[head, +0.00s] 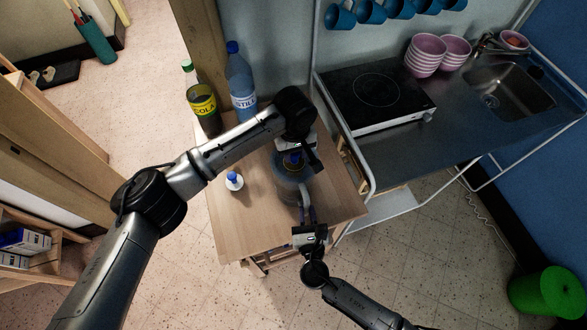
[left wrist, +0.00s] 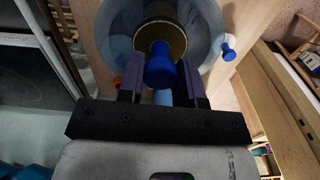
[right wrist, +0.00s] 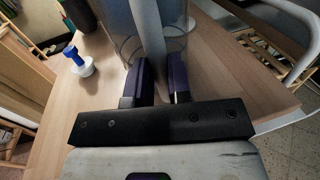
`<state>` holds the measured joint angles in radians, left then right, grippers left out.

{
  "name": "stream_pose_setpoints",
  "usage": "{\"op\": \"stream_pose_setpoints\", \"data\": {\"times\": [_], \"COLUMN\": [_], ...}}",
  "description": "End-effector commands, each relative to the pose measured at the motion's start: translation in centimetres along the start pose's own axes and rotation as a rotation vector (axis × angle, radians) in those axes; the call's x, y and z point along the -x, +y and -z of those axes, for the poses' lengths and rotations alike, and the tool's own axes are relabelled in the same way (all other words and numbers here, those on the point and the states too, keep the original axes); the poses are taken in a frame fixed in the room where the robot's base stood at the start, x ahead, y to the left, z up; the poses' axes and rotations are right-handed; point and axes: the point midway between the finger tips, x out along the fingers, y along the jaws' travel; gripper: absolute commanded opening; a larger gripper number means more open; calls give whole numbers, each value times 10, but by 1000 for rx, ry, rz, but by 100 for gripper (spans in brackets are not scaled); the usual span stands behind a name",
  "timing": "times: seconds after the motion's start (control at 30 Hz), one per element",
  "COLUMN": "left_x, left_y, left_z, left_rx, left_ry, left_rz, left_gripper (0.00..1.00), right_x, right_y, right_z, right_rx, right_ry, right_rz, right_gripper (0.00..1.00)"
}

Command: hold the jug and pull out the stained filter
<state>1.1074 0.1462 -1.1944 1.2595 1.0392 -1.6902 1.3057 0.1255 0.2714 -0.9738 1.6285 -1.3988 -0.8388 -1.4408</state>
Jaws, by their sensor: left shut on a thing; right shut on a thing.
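The clear bluish jug (head: 287,190) stands on the small wooden table. The stained filter (left wrist: 163,33), with a brownish body and a blue knob (left wrist: 160,72), shows within the jug's round opening in the left wrist view. My left gripper (head: 301,160) is above the jug, shut on the filter's blue knob. How deep the filter sits is hard to tell. My right gripper (head: 307,216) is at the jug's near side, shut on the jug's upright handle (right wrist: 147,30). A white filter with a blue knob (head: 234,181) stands on the table left of the jug.
A cola bottle (head: 203,108) and a blue water bottle (head: 240,80) stand at the table's back. A metal counter (head: 430,140) with a hob (head: 375,92) and sink (head: 508,95) is to the right. The table's (head: 232,225) front left is clear.

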Motion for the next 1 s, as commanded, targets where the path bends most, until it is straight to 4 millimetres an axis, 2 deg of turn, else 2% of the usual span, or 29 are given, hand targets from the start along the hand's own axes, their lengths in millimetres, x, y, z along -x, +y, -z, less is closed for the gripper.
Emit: {"op": "stream_pose_setpoints", "data": {"times": [0.2, 0.43, 0.47, 0.7, 0.77, 1.0], "left_x": [14, 15, 15, 15, 15, 15], "left_y": [0, 0, 0, 0, 0, 0], "left_z": [0, 0, 0, 0, 0, 0], "left_rx": [-1, 0, 0, 0, 0, 0], "left_ry": [0, 0, 0, 0, 0, 0], "left_rz": [0, 1, 1, 1, 1, 1], "left_gripper": [0, 0, 0, 0, 0, 0], "right_x": [0, 0, 0, 0, 0, 1], "right_y": [0, 0, 0, 0, 0, 0], "right_z": [0, 0, 0, 0, 0, 0], "right_rx": [0, 0, 0, 0, 0, 0], "right_ry": [0, 0, 0, 0, 0, 0], "right_rz": [0, 0, 0, 0, 0, 0], "right_gripper": [0, 0, 20, 43, 48, 48]}}
